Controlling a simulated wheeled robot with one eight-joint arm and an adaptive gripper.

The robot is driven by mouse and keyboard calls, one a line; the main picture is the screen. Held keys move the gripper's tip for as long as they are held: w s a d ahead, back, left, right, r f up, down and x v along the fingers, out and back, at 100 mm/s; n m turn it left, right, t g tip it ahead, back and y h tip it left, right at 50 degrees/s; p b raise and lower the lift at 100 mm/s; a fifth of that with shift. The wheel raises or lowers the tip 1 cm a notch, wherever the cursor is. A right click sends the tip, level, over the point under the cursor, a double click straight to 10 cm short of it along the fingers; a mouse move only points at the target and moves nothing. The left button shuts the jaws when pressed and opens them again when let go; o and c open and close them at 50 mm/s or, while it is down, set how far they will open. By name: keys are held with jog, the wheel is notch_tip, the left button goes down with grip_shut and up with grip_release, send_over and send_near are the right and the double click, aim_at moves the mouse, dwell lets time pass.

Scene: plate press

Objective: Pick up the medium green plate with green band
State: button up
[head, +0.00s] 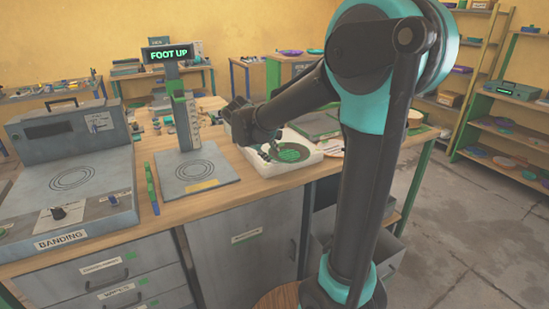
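A round dark green disc (292,153) with a paler ring around it lies in or on a white square tray (306,166) on the workbench; it may be the green plate, but its band cannot be made out. My gripper (268,154) is at the disc's left edge, low over the tray. The fingers are small and dark, and I cannot tell whether they touch the disc or are open or shut. My arm hides part of the bench to the right.
A grey banding machine (72,175) stands at the left of the bench. Shelves with coloured plates (518,166) are at the right. Floor there is open.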

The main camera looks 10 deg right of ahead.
jog(key=v, duration=0.7)
jog(key=shift+s+r, duration=0.15)
jog(key=shift+r, duration=0.05)
jog(key=shift+c, duration=0.2)
